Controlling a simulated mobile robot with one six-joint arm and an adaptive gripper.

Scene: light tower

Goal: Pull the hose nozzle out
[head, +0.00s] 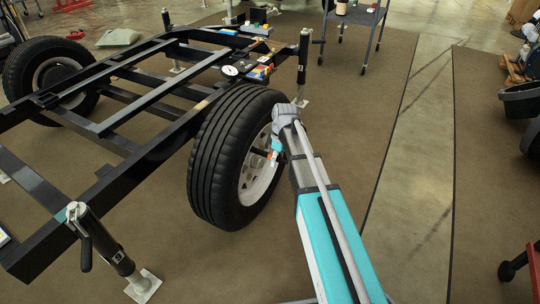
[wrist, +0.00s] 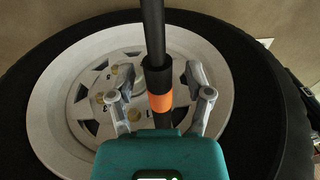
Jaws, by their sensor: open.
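The hose nozzle (wrist: 158,76) is a black sleeve with an orange band, on a black line that leaves the top of the wrist view. It stands in front of a wheel's white rim (wrist: 60,112). My gripper (wrist: 162,97) is open, with one grey finger on each side of the nozzle and a gap visible on both sides. The nozzle's lower end is hidden behind my gripper's teal body, so I cannot tell what it sits in. In the head view, my gripper (head: 268,155) is beside the right wheel, and the nozzle cannot be made out clearly.
The right wheel's black tyre (head: 215,165) is close to my arm. A black trailer frame (head: 150,150) stands on jack posts (head: 303,60). Small items lie on the frame's far end (head: 245,68). A cart (head: 358,15) stands behind. The brown mat (head: 375,90) at right is clear.

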